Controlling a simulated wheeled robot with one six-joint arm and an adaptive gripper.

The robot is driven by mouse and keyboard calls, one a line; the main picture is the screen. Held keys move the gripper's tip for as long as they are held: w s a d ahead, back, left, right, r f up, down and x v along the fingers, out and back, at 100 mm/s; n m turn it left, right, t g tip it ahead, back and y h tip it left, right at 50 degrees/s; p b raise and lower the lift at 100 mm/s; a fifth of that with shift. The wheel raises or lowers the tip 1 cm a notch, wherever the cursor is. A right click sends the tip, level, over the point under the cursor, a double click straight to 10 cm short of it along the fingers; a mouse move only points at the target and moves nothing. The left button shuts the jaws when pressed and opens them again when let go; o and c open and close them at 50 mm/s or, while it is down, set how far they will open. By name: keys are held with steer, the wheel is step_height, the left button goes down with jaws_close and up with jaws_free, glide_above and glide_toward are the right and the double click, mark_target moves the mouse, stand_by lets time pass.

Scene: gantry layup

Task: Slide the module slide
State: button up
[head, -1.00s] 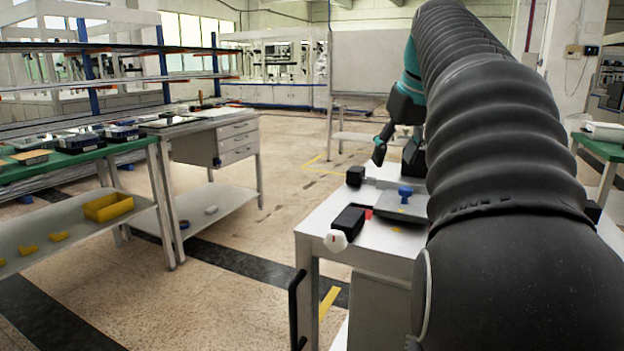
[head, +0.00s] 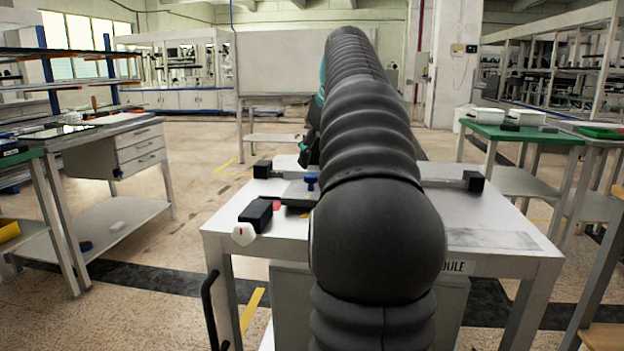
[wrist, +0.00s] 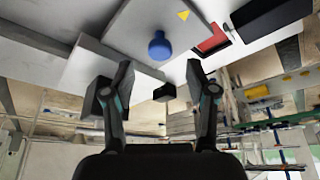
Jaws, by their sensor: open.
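The module slide is a flat grey plate (head: 297,192) with a blue knob (head: 311,182) on top, on the white table left of my arm. It sits near the left black end block (head: 262,168) of a rail. In the wrist view the plate (wrist: 130,22) carries a yellow triangle, and the blue knob (wrist: 159,46) stands between and just beyond my fingertips. My gripper (wrist: 159,68) is open and empty, one finger on each side, apart from the knob. In the head view my arm hides the rail's middle and most of the gripper.
The rail's right black end block (head: 474,181) is beyond my arm. A black box (head: 256,213) with a white knob (head: 244,234) and a red piece (head: 276,205) sit at the table's left.

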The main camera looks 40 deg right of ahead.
steer(key=shift+b+x, duration=0.45)
steer(key=shift+x, duration=1.9)
jaws_close()
steer(key=shift+a, duration=0.15)
